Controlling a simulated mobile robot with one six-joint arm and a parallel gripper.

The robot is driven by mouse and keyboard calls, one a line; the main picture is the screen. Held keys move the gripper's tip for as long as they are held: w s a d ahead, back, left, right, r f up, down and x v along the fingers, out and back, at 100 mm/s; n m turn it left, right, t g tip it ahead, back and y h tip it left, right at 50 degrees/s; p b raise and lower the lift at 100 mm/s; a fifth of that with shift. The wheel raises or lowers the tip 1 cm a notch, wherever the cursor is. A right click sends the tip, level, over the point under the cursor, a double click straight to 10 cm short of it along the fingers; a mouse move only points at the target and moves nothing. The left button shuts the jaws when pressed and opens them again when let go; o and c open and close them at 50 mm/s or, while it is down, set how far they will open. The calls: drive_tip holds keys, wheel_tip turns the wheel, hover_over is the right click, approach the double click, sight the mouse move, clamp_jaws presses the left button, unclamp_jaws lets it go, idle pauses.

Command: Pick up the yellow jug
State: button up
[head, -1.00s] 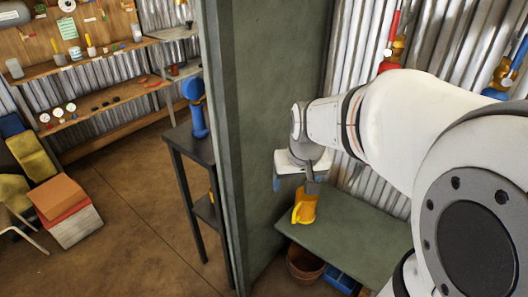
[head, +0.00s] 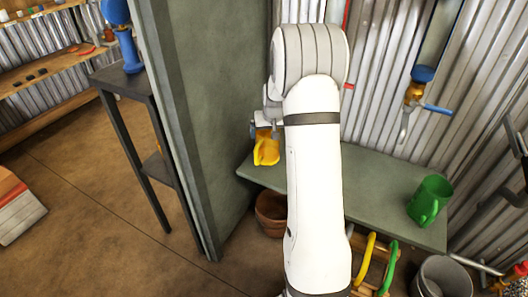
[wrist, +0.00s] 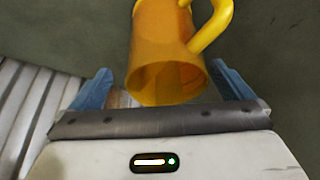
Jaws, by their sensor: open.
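The yellow jug (head: 266,149) stands at the left end of the green bench (head: 385,200), near the dark green partition. In the wrist view the jug (wrist: 165,50) fills the top middle, its handle to the right. My gripper (wrist: 165,82) is open, with one blue finger on the left of the jug and one on the right. A gap shows beside the left finger; contact on the right cannot be told. In the head view my arm hides part of the gripper and jug.
A green jug (head: 428,200) stands at the bench's right end. The dark green partition (head: 200,110) rises close on the left. Corrugated wall with a blue-handled valve (head: 415,90) stands behind. A clay pot (head: 271,212) and a grey bucket (head: 444,277) are below.

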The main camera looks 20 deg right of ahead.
sight(266, 151)
drive_tip(key=x, duration=0.1)
drive_tip(key=b+x, duration=0.1)
drive_tip(key=x, duration=0.3)
drive_tip(key=shift+w+a+b, duration=0.15)
drive_tip(key=shift+a+b, duration=0.05)
drive_tip(key=shift+b, duration=0.15)
drive_tip(key=shift+r, duration=0.15)
drive_tip(key=c, duration=1)
